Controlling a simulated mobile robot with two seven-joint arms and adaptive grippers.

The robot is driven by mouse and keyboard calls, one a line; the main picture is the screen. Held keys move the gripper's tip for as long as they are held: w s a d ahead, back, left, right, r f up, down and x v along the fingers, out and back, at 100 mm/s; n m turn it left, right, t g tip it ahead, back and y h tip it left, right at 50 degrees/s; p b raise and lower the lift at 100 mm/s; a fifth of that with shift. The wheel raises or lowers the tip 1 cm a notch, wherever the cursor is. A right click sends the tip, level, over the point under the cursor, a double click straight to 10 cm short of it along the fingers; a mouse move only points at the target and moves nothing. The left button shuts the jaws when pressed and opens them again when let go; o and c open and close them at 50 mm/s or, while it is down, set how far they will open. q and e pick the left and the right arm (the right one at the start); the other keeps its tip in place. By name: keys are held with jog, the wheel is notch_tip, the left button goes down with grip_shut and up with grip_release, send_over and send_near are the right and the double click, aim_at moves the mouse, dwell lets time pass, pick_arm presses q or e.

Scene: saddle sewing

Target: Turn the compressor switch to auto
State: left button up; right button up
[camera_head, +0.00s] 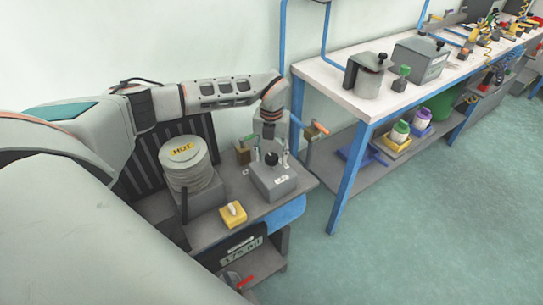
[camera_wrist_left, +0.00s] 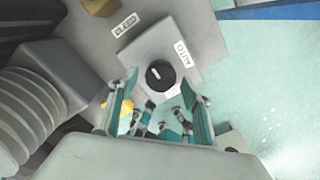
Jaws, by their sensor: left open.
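The compressor switch is a round black knob (camera_wrist_left: 161,75) with a short white mark, on top of a grey box (camera_head: 275,184). In the wrist view, white labels lie around it: one (camera_wrist_left: 124,26) appears to read BLEED, another (camera_wrist_left: 183,53) is hard to read, and a third is partly hidden near the fingers. The knob also shows in the head view (camera_head: 271,158). My left gripper (camera_head: 269,150) points down over the box, fingers open. In the wrist view the knob sits just past the gap between its fingertips (camera_wrist_left: 166,88); contact cannot be told. My right gripper is not in view.
A ribbed cylinder marked HOT (camera_head: 183,152) stands left of the box. A yellow block (camera_head: 233,214) lies on the grey stand in front. A blue-framed bench (camera_head: 341,193) with tools and a shelf is to the right. The floor (camera_head: 420,230) at right is clear.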

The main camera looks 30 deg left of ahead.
pick_arm(q)
jog(key=c, duration=1.1)
jog(key=shift+c, duration=0.2)
